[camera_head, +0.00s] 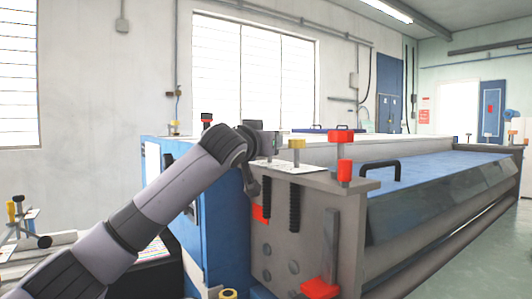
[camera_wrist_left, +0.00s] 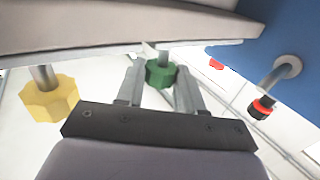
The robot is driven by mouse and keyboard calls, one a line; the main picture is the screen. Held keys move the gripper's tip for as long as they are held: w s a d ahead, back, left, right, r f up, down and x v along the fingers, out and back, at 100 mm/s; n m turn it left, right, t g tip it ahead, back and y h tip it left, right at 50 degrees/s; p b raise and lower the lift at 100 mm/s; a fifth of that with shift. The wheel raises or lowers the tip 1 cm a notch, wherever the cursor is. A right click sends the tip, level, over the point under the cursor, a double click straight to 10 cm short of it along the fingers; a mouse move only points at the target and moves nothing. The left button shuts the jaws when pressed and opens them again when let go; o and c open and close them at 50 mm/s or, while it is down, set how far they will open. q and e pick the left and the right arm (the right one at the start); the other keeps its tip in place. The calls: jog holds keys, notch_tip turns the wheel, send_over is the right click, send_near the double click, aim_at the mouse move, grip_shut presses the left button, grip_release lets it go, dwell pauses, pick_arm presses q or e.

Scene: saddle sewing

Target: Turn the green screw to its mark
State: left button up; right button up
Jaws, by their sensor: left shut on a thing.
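The green screw (camera_wrist_left: 160,73) has a faceted green knob on a grey shaft. In the left wrist view it sits between the two fingers of my left gripper (camera_wrist_left: 160,88), which is shut on it. In the head view my left arm reaches from the lower left to the machine's near end, where the left gripper (camera_head: 268,146) is at the top left of the end plate. There the gripper and wrist mostly hide the green screw. I cannot make out its mark in either view. My right gripper is in neither view.
A yellow knob (camera_head: 296,144) stands on its shaft just right of my gripper; it also shows in the wrist view (camera_wrist_left: 48,100). A red knob (camera_head: 340,137) stands farther right. A red-and-black knob (camera_wrist_left: 262,108) is on the other side. A black handle (camera_head: 381,166) rises from the blue cover.

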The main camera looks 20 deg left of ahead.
pick_arm(q)
jog(key=shift+d+n+y, duration=0.1)
jog(key=shift+n+y, duration=0.4)
jog(key=shift+y, duration=0.3)
jog(key=o, duration=1)
jog(key=shift+o, duration=0.2)
jog(key=shift+s, duration=0.1)
jog(key=s+b, duration=0.2)
jog(key=s, duration=0.5)
